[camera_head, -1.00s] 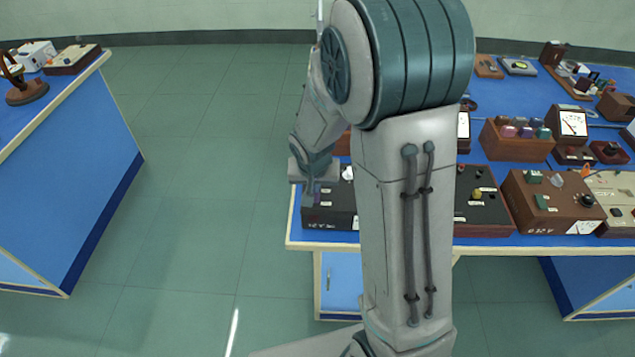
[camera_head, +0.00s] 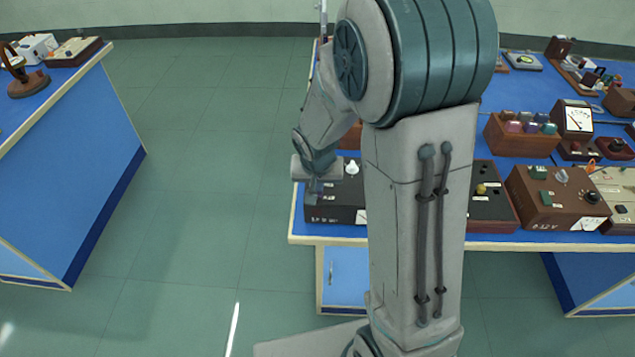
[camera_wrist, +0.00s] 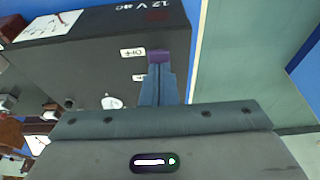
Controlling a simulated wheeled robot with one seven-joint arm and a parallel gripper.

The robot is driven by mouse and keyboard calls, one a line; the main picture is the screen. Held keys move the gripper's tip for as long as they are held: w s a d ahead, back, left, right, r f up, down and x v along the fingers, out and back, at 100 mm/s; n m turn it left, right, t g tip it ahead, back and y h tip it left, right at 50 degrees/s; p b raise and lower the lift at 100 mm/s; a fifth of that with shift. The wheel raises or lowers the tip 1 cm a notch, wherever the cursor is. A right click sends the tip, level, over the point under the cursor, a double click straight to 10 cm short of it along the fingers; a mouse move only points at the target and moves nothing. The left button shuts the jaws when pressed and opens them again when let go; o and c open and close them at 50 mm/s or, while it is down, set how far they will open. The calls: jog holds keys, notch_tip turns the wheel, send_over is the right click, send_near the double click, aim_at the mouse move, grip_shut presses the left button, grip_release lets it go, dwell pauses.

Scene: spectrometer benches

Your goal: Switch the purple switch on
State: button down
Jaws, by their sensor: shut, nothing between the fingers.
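The purple switch (camera_wrist: 158,56) is on the top of a black power box (camera_wrist: 95,50) marked "12 V ac", beside small white labels, one reading "Off". My gripper (camera_wrist: 160,80) is shut and empty. Its fingertips are right at the switch and overlap its near side in the wrist view; I cannot tell whether they touch. In the head view the box (camera_head: 335,214) stands at the left front corner of the right bench, and my gripper (camera_head: 314,190) is over its left end. My arm hides part of the box. The switch's tilt is unclear.
A white knob (camera_head: 352,168) stands up from the box near my gripper. Another black box (camera_head: 490,205) and a brown box (camera_head: 550,200) stand further right on the blue bench (camera_head: 480,238). Open floor (camera_head: 200,200) lies left of the bench.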

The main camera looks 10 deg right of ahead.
jog(key=shift+r, duration=0.15)
jog(key=shift+r+p, duration=0.3)
jog(key=v, duration=1.3)
jog(key=shift+p, duration=0.35)
jog(key=shift+f+b, duration=0.1)
jog(key=shift+b, duration=0.25)
